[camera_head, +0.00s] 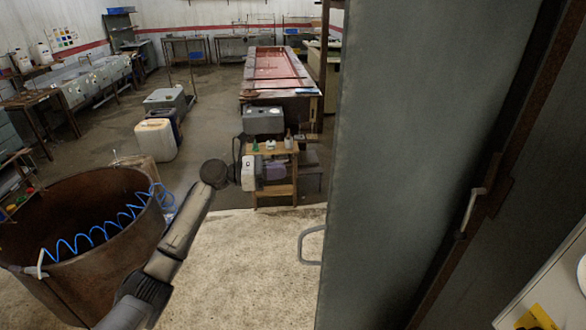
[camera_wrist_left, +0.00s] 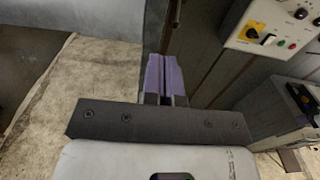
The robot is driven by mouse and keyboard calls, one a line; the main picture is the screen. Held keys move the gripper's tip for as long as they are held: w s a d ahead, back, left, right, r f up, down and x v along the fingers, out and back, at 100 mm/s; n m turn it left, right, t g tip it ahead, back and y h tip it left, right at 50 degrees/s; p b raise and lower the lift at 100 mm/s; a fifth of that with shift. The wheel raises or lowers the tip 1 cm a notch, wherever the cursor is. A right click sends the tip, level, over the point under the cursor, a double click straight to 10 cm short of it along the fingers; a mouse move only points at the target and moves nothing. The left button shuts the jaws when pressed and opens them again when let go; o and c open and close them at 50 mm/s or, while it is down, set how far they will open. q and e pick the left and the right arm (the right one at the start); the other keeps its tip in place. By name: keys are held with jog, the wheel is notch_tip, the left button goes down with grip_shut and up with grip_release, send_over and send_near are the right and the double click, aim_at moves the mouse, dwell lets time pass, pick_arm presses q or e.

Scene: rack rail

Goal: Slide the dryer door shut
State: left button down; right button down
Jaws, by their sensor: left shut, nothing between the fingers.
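The dryer door looks to be the tall grey panel (camera_head: 430,130) filling the right side of the head view. A bent metal handle (camera_head: 312,245) sticks out at its left edge. My left gripper (camera_head: 278,172) is up and left of that handle, apart from the door, in front of the small wooden table. Its purple fingers (camera_wrist_left: 165,75) are shut together with nothing between them in the left wrist view. A grey-brown panelled surface shows just beyond them there; I cannot tell which part of the dryer it is. My right gripper is out of view.
A rusty upright with a second handle (camera_head: 472,210) stands right of the door. A round rusty tub (camera_head: 90,270) with a blue coiled hose is at lower left. A control box (camera_wrist_left: 275,25) with a yellow switch shows at upper right. Pale floor (camera_head: 245,280) between tub and door is clear.

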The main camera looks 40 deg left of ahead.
aim_at(333, 167)
pick_arm(q)
jog(key=p+x, duration=0.2)
jog(key=x, duration=0.9)
jog(key=shift+r, duration=0.1)
jog(key=shift+x, duration=0.8)
